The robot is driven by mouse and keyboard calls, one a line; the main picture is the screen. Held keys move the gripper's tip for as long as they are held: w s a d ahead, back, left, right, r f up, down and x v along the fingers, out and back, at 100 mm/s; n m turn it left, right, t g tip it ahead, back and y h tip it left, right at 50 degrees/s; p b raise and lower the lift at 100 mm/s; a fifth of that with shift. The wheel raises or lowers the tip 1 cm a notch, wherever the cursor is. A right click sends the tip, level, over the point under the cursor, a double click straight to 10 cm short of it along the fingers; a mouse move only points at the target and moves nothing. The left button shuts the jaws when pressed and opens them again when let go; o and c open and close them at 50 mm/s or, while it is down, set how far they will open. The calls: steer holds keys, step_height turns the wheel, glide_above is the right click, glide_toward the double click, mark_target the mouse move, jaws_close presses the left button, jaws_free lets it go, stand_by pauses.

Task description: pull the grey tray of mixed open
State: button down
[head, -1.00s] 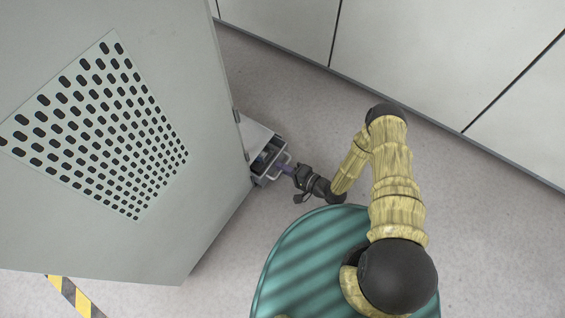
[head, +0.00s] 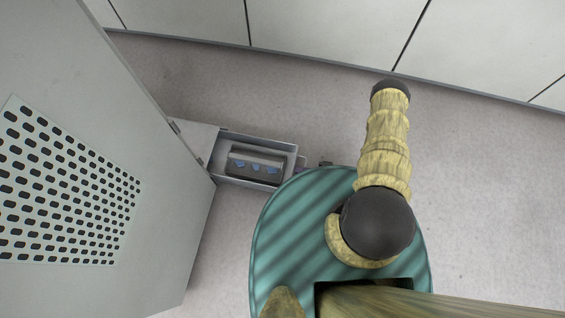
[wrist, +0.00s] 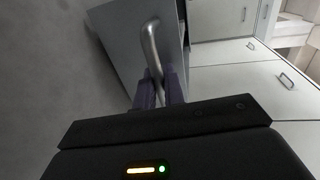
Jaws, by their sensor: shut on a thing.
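The grey tray (head: 284,148) sticks well out of the side of the large grey cabinet (head: 150,90) in the head view. A dark grey block with several blue marks (head: 256,166) lies inside it. In the wrist view the tray's front (wrist: 121,43) carries a curved metal handle (wrist: 150,42). My gripper (wrist: 159,80) is shut on this handle, its two purple-grey fingers on either side of the bar. In the head view the gripper is mostly hidden behind my teal base, with only a small dark part showing beside the tray's front end.
A row of white cabinets (head: 320,30) runs along the back. Bare grey floor (head: 480,200) lies to the right of my base and between the tray and the white cabinets. The wrist view also shows white drawers with handles (wrist: 287,80) at the right.

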steer(key=v, duration=0.4)
steer(key=f+v, duration=0.1)
steer(key=v, duration=0.1)
steer(key=shift+s+d, duration=0.15)
steer(key=shift+d, duration=0.2)
steer(key=c, duration=1.8)
jaws_free()
steer(key=shift+c, duration=0.2)
steer(key=b+v, duration=0.1)
steer(key=v, duration=1.6)
steer(key=shift+d, duration=0.15)
